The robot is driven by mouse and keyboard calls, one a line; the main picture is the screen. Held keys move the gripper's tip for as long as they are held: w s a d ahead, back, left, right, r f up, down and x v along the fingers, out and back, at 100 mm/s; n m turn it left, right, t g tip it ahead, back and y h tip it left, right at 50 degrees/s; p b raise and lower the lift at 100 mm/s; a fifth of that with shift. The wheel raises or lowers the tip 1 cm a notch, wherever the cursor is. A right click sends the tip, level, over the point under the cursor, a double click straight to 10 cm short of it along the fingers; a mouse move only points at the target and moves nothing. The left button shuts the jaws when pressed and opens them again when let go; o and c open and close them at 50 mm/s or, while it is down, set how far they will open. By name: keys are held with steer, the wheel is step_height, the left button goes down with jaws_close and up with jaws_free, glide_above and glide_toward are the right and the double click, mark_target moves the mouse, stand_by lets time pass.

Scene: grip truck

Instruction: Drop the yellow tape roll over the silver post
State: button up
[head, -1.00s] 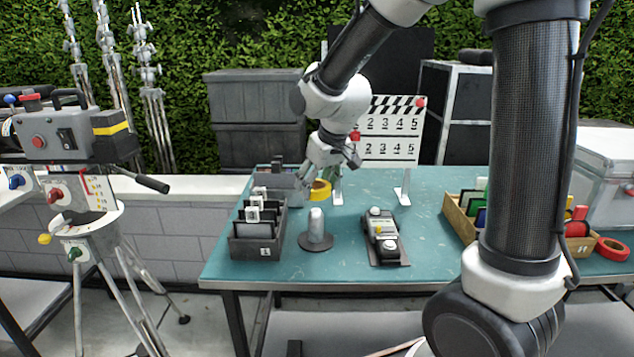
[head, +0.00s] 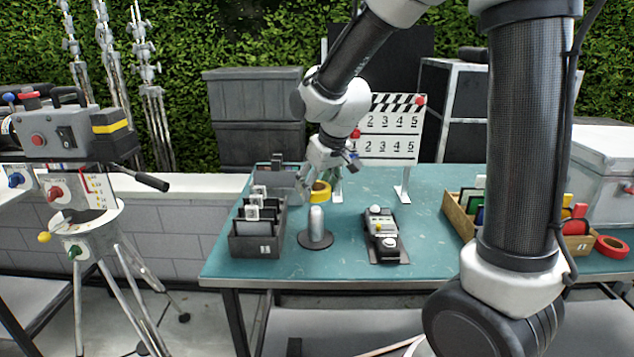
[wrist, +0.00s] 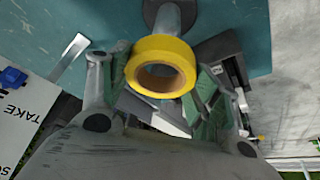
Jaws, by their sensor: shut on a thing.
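The yellow tape roll (head: 321,192) is held in my gripper (head: 312,188), which is shut on it. In the wrist view the yellow tape roll (wrist: 162,66) sits between the two fingers of my gripper (wrist: 163,80), its hole facing the camera. The silver post (head: 316,220) stands upright on a dark round base on the table. In the head view the roll appears just above and behind the post's top. In the wrist view the silver post (wrist: 172,18) shows beyond the roll, partly hidden by it.
On the teal table (head: 290,268), a dark divided box (head: 256,242) stands left of the post and a black device (head: 382,236) right of it. A clapperboard (head: 392,135) stands behind. A wooden box (head: 458,220) and a red tape roll (head: 611,247) are at the right.

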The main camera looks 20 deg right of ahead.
mark_target(317, 208)
steer(key=shift+f, duration=0.25)
stand_by(0.4)
steer(key=shift+f, duration=3.05)
steer(key=shift+f, duration=0.25)
steer(key=shift+f, duration=2.7)
steer(key=o, duration=1.1)
steer(key=v, duration=1.2)
steer(key=shift+w, duration=0.1)
